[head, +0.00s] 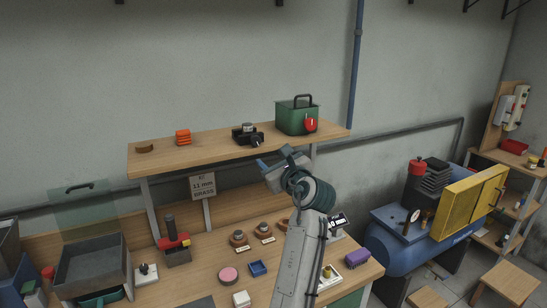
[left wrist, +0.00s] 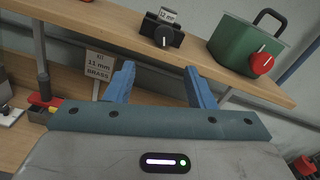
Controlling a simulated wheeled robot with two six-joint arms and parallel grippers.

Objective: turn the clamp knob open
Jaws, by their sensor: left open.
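A black block (head: 246,133) with a dark round knob (head: 257,141) on its front and a small 12 mm label stands on the shelf. In the left wrist view its knob (left wrist: 163,37) carries a pale pointer line. A green box (head: 297,117) with a black handle and a red knob (head: 311,125) stands to its right; the red knob (left wrist: 262,63) also has a pale pointer. I cannot tell which is the clamp knob. My left gripper (head: 273,161) is open and empty, below and in front of the shelf edge, apart from both knobs. My right gripper is not in view.
The wooden shelf (head: 190,153) also holds an orange stack (head: 183,137) and a brown disc (head: 145,147). An 11 mm brass sign (head: 203,187) hangs below. Several small parts cover the bench (head: 215,262). A blue compressor (head: 395,245) stands right.

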